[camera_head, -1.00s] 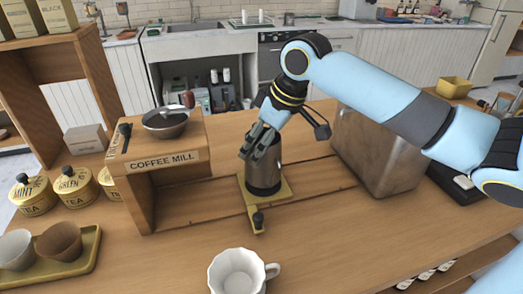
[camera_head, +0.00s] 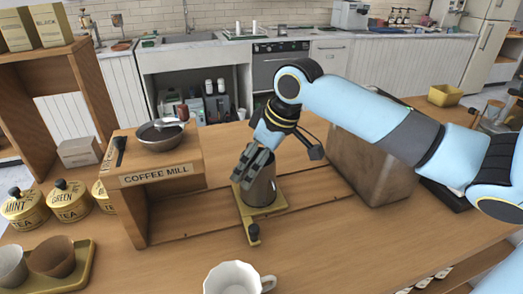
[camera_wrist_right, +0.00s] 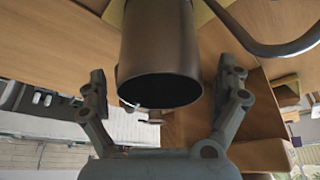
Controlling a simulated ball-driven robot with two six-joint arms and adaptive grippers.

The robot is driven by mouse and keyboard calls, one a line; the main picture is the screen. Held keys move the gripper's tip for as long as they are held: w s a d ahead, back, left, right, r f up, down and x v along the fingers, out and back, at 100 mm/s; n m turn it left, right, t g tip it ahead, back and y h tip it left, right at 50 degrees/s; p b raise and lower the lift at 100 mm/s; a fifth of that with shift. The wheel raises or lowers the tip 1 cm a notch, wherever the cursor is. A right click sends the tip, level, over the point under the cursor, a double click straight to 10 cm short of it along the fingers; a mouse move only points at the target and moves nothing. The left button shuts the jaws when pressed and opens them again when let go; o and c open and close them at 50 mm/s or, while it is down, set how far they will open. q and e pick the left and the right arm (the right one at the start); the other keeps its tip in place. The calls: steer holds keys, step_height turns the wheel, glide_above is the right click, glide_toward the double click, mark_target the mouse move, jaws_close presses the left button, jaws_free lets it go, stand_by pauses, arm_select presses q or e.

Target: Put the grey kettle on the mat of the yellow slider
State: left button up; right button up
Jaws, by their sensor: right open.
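The grey kettle (camera_head: 262,187) stands upright on the mat of the yellow slider (camera_head: 264,212), whose knob end points toward the front. The right gripper (camera_head: 247,168) is at the kettle's upper left side in the head view and covers part of it. In the right wrist view the gripper (camera_wrist_right: 168,92) is open, with one finger on each side of the kettle's body (camera_wrist_right: 160,45) and gaps between. The kettle's dark open mouth faces the palm, and its thin curved spout or handle shows at the upper right. The left gripper is not in view.
A wooden coffee mill stand (camera_head: 160,172) with a pan on top is left of the slider. A large brown metal box (camera_head: 372,165) is close on the right. A white mug (camera_head: 234,279) stands in front. Tea tins (camera_head: 68,200) and a tray (camera_head: 82,268) with cups are at left.

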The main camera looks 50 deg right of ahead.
mark_target(274, 175)
steer(key=v, duration=1.1)
steer(key=shift+s+r+p, duration=0.2)
steer(key=shift+r+p, duration=0.1)
steer(key=shift+p, duration=0.05)
